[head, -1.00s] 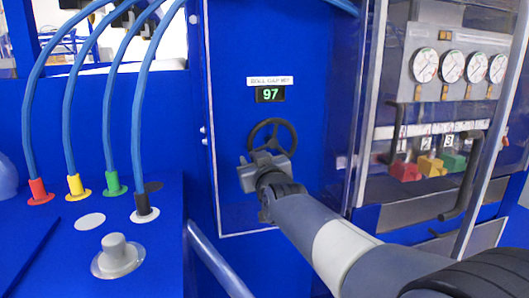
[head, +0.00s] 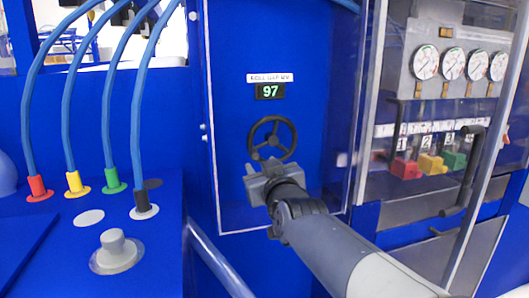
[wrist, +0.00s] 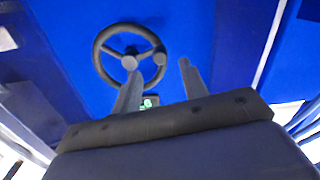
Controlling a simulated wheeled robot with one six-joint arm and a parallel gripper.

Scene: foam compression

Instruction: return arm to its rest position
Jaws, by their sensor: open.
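My gripper (head: 268,168) is in front of the blue panel in the head view, just below the dark handwheel (head: 272,138). In the wrist view the two fingers of my gripper (wrist: 157,80) stand apart with nothing between them. The fingers appear clear of the wheel. My grey arm reaches from the lower right of the head view to the gripper. The gripper body hides part of the panel below the wheel.
A display (head: 270,92) above the wheel reads 97. At right, a clear-fronted cabinet holds several gauges (head: 426,62) and red (head: 405,169), yellow and green blocks. At left, several blue hoses (head: 137,110) run to coloured fittings beside a grey knob (head: 116,250).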

